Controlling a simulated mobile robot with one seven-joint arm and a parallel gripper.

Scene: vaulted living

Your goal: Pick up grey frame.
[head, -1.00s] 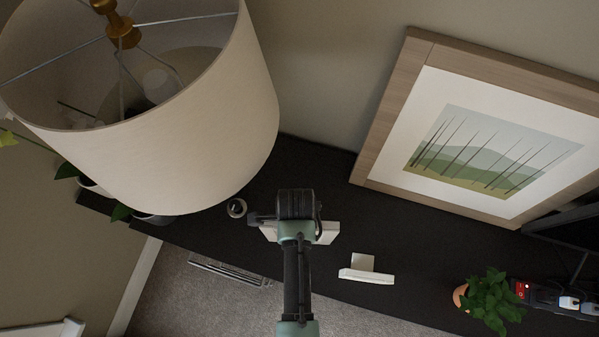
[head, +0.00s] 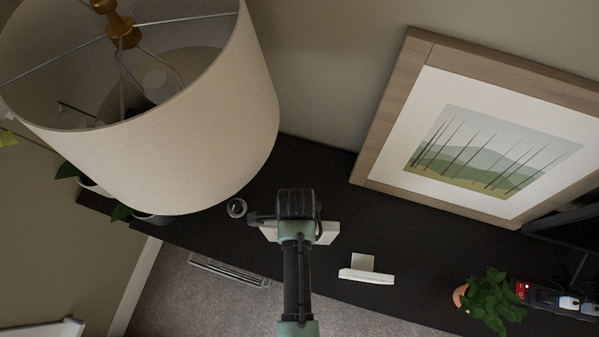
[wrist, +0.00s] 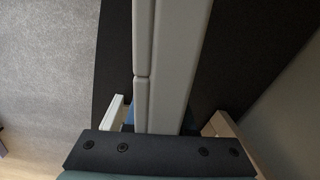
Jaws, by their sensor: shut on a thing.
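The grey frame (wrist: 168,60) runs up the middle of the wrist view, seen nearly edge-on as two pale grey bars side by side. In the head view a pale part of it (head: 327,234) shows beside and below my gripper (head: 296,207), which hides most of it. My gripper is shut on the grey frame, over the black tabletop. In the wrist view the dark gripper body (wrist: 160,152) crosses the bottom; its fingertips cannot be made out. Whether the frame touches the tabletop cannot be told.
A large lampshade (head: 190,130) hangs close at the left. A small white frame (head: 367,276) stands to the right on the black tabletop (head: 420,235). A big wood-framed picture (head: 385,140) leans at the back right. A potted plant (head: 492,300) stands at the front right.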

